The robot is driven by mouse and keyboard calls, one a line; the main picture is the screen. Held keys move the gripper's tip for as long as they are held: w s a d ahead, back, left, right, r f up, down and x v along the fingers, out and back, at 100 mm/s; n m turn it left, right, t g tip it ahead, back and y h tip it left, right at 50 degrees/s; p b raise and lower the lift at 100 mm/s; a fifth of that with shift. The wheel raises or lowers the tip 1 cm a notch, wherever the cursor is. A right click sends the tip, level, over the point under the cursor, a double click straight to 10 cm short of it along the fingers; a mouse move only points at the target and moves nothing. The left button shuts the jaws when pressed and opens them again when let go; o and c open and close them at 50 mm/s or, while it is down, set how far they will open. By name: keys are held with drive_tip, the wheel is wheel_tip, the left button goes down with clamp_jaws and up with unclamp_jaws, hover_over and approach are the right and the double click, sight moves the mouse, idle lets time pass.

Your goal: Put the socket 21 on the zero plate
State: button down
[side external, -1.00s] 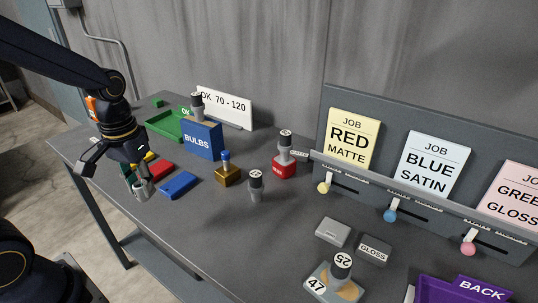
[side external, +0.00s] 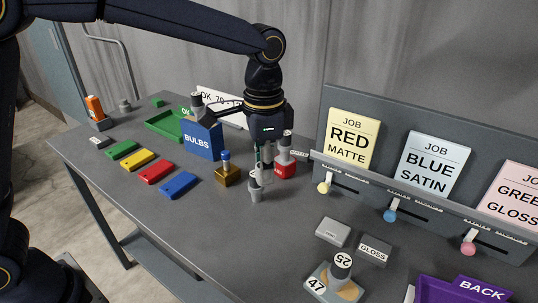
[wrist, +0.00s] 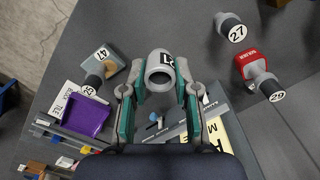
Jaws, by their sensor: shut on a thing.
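My gripper (side external: 262,172) hangs above the middle of the table, pointing down. In the wrist view its fingers (wrist: 157,84) are shut around a grey hollow socket (wrist: 160,66). That socket's black-and-white label is partly hidden, so I cannot read it fully. In the side view the held socket overlaps the standing socket 27 (side external: 256,193), which shows apart in the wrist view (wrist: 232,28). No plate is legibly marked zero. Socket 25 (side external: 341,262) stands on a plate marked 47 (side external: 318,286). Socket 29 (wrist: 270,88) stands on a red base (wrist: 251,63).
The blue BULBS box (side external: 200,141) and a brown block (side external: 228,176) stand left of my gripper. The job-card panel (side external: 390,125) bounds the back right. A grey block (side external: 332,232) and a GLOSS block (side external: 374,249) lie near it. The front middle of the table is clear.

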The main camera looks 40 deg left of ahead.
drive_tip(key=s+d+f+m, duration=0.1)
drive_tip(key=d+f+m, duration=0.15)
drive_tip(key=d, duration=0.45)
hover_over(335, 229)
drive_tip(key=shift+n, duration=0.45)
wheel_tip(335, 229, down, 10)
drive_tip(key=shift+s+a+r, duration=0.1)
drive_tip(key=shift+s+r, duration=0.05)
drive_tip(key=shift+r, duration=0.1)
drive_tip(key=shift+f, duration=0.3)
drive_tip(key=shift+w+f, duration=0.2)
drive_tip(key=shift+f, duration=1.3)
drive_tip(key=shift+f, duration=0.2)
drive_tip(key=c, duration=0.9)
unclamp_jaws()
drive_tip(key=shift+o, duration=0.2)
